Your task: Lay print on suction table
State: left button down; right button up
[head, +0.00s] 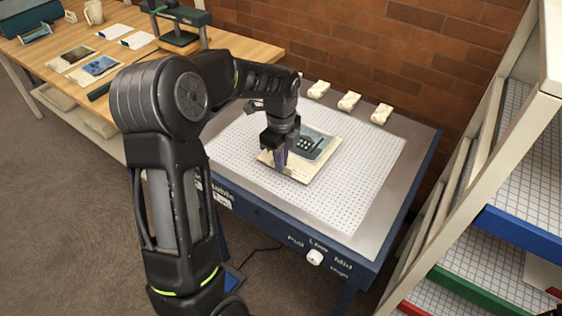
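The print (322,146), a dark grey-blue picture with a pale margin on a cream sheet or board (297,174), is over the middle of the suction table's white perforated top (360,190). It looks flat on or very near the surface; I cannot tell if any edge is raised. My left gripper (280,166) points down at the print's near left edge, with a purplish finger at the cream border. The finger gap is hidden, so I cannot tell whether it grips the sheet. My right gripper is not in view.
Several small white objects (349,101) line the table's back edge. A knob (314,257) is on the blue front panel. A wooden bench (135,55) with prints, cards and a mug (94,12) stands at the left. A shelf rack (520,232) is close at the right.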

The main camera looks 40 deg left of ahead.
pick_arm(q)
jog(key=shift+f, duration=0.35)
jog(key=shift+f, duration=0.1)
jog(key=c, duration=1.6)
grip_release()
jog(key=shift+c, duration=0.2)
notch_tip(320, 180, up, 12)
